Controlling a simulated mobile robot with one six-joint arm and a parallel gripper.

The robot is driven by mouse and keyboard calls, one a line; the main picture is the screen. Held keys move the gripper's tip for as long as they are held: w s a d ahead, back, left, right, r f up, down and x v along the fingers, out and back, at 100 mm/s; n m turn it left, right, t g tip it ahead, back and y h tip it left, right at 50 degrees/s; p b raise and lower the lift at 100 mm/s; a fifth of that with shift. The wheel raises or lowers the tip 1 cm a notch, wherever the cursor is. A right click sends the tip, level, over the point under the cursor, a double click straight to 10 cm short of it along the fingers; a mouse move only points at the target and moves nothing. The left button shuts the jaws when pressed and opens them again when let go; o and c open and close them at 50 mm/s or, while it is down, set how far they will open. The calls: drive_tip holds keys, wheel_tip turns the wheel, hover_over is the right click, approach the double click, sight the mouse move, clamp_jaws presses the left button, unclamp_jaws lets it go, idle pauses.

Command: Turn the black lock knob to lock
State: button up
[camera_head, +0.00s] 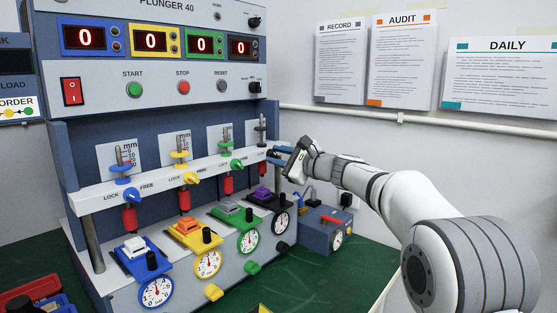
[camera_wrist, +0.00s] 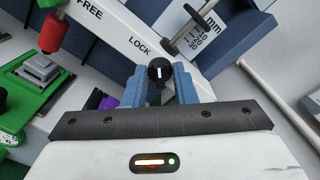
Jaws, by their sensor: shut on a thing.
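The black lock knob (camera_wrist: 160,69) sits on the white bar (camera_wrist: 115,36) of the machine, by the word LOCK in the wrist view. A short white mark on its face stands about upright in that picture. My gripper (camera_wrist: 160,83) has its two blue fingers on either side of the knob and is shut on it. In the head view my gripper (camera_head: 283,158) reaches the right end of the white bar (camera_head: 100,194), and the black knob is hidden there.
Yellow (camera_head: 190,177), blue (camera_head: 131,194) and green (camera_head: 237,164) knobs sit along the bar. Colored stations with dial gauges stand below. A blue-grey box (camera_head: 318,232) with a gauge stands at right under my arm. A pipe (camera_head: 430,121) runs along the wall behind.

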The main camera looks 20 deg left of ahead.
drive_tip(key=o, duration=1)
drive_tip(key=v, duration=0.8)
drive_tip(key=s+d+f+n+g+h+p, duration=0.1)
drive_tip(key=s+d+n+h+p, duration=0.3)
drive_tip(key=s+d, duration=0.7)
drive_tip(key=s+d+f+n+g+h+p, duration=0.1)
drive_tip(key=s+d+f+n+h+p, duration=0.2)
drive_tip(key=s+d+n+h+p, duration=0.2)
drive_tip(key=s+d+f+n+g+h+p, duration=0.2)
drive_tip(key=s+d+n+h+p, duration=0.2)
drive_tip(key=s+d, duration=1.4)
drive_tip(key=shift+s+f+h+p, duration=0.15)
drive_tip(key=shift+h+p, duration=0.75)
drive_tip(key=shift+p, duration=0.9)
drive_tip(key=shift+s+h+p, duration=0.2)
drive_tip(key=shift+h+p, duration=0.7)
drive_tip(key=shift+p, duration=0.85)
